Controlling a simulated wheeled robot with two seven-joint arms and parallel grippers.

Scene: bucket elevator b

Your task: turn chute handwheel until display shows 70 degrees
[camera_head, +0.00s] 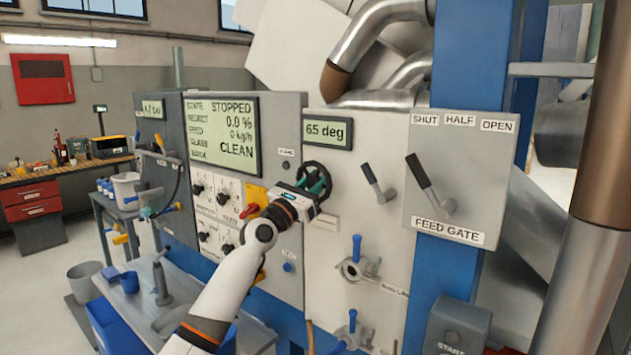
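The display (327,131) on the light panel reads 65 deg. Just below and left of it is the dark chute handwheel (318,168), a small black ring partly covered by my gripper. My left gripper (314,184) reaches in from the lower left, and its teal fingers are at the handwheel. The fingers overlap the rim, but how far they are closed and whether they grip it cannot be made out. My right gripper is not in view.
A larger screen (222,137) reads STOPPED and CLEAN. Knobs and a red-yellow switch (252,203) sit left of my wrist. Right of the handwheel are a black-handled lever (377,184) and the feed gate lever (429,186). Blue-handled valves (357,262) are below.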

